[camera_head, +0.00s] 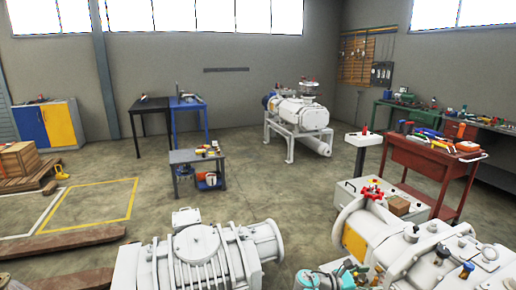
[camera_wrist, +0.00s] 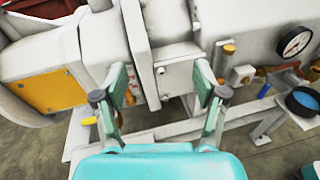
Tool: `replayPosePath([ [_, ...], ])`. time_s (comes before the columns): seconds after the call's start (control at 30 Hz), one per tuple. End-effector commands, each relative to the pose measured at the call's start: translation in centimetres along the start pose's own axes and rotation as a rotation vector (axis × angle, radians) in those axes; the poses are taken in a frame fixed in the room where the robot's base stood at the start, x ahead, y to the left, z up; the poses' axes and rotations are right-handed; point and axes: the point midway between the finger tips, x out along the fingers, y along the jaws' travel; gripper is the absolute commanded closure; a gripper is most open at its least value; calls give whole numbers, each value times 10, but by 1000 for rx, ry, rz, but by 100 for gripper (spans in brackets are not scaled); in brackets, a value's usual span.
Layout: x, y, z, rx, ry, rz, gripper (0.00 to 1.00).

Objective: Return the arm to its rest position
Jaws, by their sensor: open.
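My gripper (camera_wrist: 160,88) shows in the wrist view with its two teal finger pads apart and nothing held between them. It is in front of a large white vacuum machine (camera_wrist: 95,45) with a yellow-orange panel (camera_wrist: 45,90) on its left part. I cannot tell whether the fingers touch the machine. In the head view the teal gripper (camera_head: 335,275) is low at the bottom, beside the white machine (camera_head: 385,238) at the bottom right. Most of my arm is out of view.
A second white pump (camera_head: 200,250) stands to the left. A red tool cart (camera_head: 440,160) is behind the machine. Open floor (camera_head: 260,185) lies in the middle.

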Motion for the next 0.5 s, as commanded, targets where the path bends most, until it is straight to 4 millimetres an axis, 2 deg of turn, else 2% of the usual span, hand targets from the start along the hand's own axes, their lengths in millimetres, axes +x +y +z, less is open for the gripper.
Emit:
replayPosePath([
  [0.17,1,-24,-46,49,73,50,29],
  [0.27,0,-44,-80,94,135,88,29],
  [0.5,-12,-109,-168,253,335,181,29],
])
